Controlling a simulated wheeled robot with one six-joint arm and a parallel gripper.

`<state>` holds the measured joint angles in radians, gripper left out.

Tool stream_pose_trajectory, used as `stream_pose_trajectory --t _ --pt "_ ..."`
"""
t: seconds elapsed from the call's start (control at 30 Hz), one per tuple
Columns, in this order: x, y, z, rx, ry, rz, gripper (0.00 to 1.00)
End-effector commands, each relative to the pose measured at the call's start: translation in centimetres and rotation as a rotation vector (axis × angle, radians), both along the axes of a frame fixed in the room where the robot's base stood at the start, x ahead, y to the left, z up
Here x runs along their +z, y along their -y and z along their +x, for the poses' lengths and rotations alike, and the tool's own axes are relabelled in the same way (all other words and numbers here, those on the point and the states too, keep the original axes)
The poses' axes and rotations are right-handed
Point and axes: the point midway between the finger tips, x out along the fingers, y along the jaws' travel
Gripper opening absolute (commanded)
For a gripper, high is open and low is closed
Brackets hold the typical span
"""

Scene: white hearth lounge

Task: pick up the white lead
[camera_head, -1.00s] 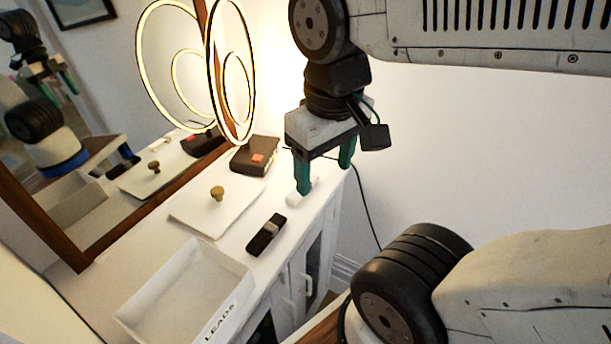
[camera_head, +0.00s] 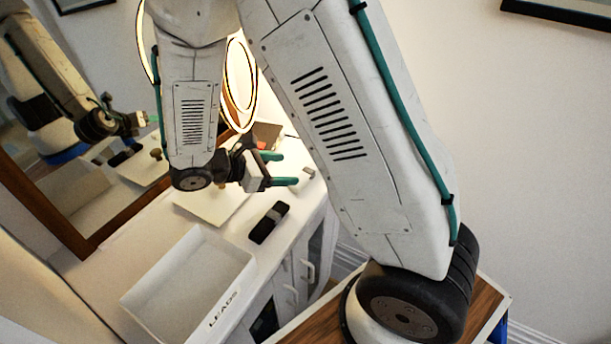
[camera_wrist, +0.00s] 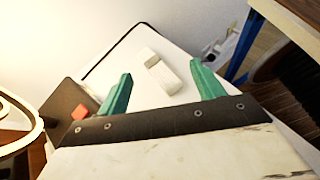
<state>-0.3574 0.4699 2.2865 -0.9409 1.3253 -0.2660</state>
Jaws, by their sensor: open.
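The white lead (camera_wrist: 157,72) is a small white block-like bundle with a grey band, lying on the white cabinet top. In the wrist view it lies beyond and between my fingertips, apart from both. In the head view only a small part of it (camera_head: 308,173) shows, just right of my fingers. My gripper (camera_head: 290,168) has two green fingers, spread wide with nothing between them, and points to the right, low over the cabinet. The fingers also show in the wrist view (camera_wrist: 161,71).
A white open tray marked LEADS (camera_head: 240,286) stands at the cabinet's near end. A dark bundle with a grey band (camera_head: 270,222) lies between it and my gripper. A pale lid (camera_head: 213,212) is partly hidden by my arm. A dark box with a red patch (camera_wrist: 68,118) is nearby.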

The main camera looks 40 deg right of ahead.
Motion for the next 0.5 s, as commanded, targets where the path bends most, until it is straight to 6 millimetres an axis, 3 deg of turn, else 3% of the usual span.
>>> stream_pose_trajectory --t 0.2,0.5 --pt "-2.5 -0.4 1.1 0.096 -0.077 -0.053 0.67" --pt "-3.9 2.5 0.9 0.100 -0.082 -0.055 0.67"
